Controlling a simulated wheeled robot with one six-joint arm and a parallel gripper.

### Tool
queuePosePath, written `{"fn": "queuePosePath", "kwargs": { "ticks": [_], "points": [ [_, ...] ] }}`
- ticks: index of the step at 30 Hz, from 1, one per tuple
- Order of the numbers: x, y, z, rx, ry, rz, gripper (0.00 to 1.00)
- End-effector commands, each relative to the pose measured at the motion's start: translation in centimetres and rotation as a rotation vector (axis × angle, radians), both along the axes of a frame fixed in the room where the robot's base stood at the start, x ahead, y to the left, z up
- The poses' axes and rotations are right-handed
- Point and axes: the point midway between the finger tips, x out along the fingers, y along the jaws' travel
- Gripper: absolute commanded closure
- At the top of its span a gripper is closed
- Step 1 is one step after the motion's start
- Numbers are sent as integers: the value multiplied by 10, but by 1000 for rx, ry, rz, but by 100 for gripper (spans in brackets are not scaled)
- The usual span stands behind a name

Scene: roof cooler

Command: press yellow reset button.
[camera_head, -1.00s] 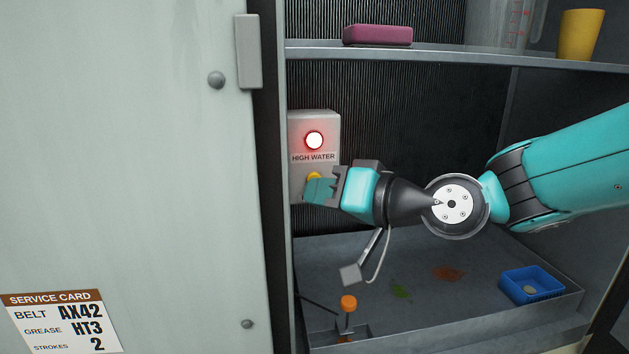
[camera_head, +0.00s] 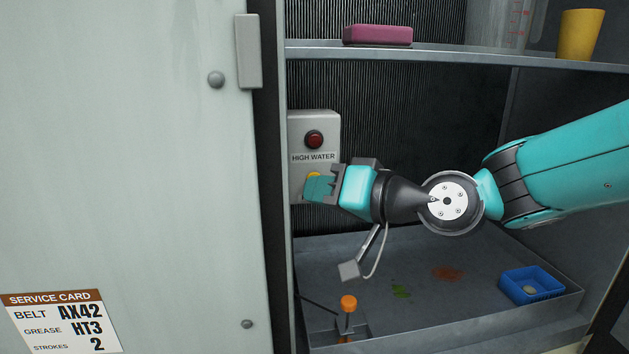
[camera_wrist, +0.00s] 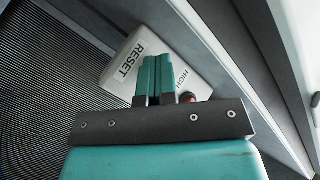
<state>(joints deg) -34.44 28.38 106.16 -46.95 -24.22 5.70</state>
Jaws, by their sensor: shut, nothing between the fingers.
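The yellow reset button (camera_head: 313,176) is on the lower part of a pale box labelled HIGH WATER (camera_head: 325,126), on the cabinet's left side. Most of the button is hidden behind my gripper (camera_head: 318,189), whose fingertips are at it; I cannot tell how far it is pushed in. The lamp (camera_head: 314,140) above the label is dark red and unlit. In the wrist view my gripper (camera_wrist: 154,78) is shut, with its teal fingers together against the box (camera_wrist: 122,72). The word RESET shows beside them, and the button is hidden there.
A shelf (camera_head: 450,53) above holds a pink block (camera_head: 377,36), a clear jug (camera_head: 505,25) and a yellow cup (camera_head: 580,35). Below is a grey tray (camera_head: 430,335) with a blue container (camera_head: 532,285) and an orange-topped part (camera_head: 348,303). A door (camera_head: 130,150) stands at left.

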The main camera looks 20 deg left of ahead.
Motion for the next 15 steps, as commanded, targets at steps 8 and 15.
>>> {"fn": "queuePosePath", "kwargs": {
  "ticks": [8,15],
  "points": [
    [-10,-7,-1,1,-1,-1,100],
    [-14,-9,0,0,0,0,100]
  ]
}}
